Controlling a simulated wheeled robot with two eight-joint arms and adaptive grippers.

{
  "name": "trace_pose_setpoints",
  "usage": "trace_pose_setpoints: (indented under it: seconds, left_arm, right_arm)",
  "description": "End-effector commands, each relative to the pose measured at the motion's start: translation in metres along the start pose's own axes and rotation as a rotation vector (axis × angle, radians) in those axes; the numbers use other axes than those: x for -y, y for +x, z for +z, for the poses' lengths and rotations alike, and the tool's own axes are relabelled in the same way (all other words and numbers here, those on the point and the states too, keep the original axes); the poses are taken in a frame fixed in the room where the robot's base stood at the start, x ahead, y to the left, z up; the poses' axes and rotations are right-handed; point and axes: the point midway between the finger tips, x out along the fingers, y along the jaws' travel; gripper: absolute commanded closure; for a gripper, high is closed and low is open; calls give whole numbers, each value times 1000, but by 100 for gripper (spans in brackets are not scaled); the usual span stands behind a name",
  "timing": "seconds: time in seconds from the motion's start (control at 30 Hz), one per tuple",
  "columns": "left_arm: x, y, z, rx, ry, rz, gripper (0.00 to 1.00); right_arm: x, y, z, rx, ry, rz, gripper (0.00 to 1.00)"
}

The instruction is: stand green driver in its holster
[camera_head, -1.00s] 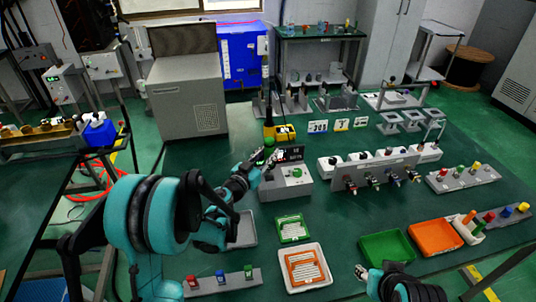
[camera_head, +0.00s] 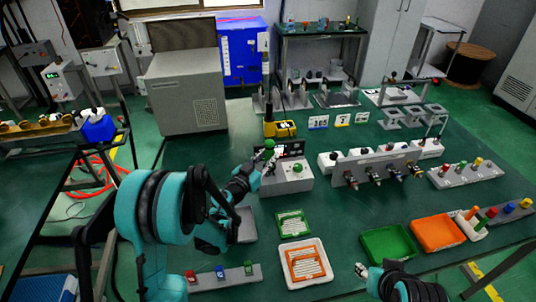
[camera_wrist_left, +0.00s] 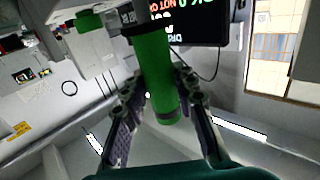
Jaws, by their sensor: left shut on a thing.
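My left gripper (camera_wrist_left: 160,100) is shut on the green driver (camera_wrist_left: 157,70), whose thick green handle stands between the fingers in the left wrist view. A dark collar sits at the handle's far end. In the head view the left gripper (camera_head: 262,165) is at the left side of a grey box with a dark display (camera_head: 291,150), and a green top (camera_head: 269,144) shows there. A white stand (camera_head: 472,230) with coloured handles is at the far right; I cannot tell whether it is the holster. My right gripper (camera_head: 362,271) shows only partly at the bottom; its jaw state is unclear.
The grey box carries a green knob (camera_head: 297,168). A row of clamps (camera_head: 385,165) stands right of it. A green tray (camera_head: 388,245), an orange tray (camera_head: 436,234) and a white tray (camera_head: 306,250) lie in front. Bare bench (camera_head: 345,215) lies between.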

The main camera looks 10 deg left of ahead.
Motion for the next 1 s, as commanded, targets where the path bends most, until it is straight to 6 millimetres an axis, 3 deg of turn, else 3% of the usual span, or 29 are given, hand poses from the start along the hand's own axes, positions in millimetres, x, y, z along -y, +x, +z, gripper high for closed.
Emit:
trace_pose_setpoints:
  seconds: [0.33,1.0]
  left_arm:
    - [0,0,14,0,-1,0,100]
    - [0,0,16,0,-1,0,100]
  right_arm:
    - [0,0,0,0,0,0,60]
    - [0,0,0,0,0,0,60]
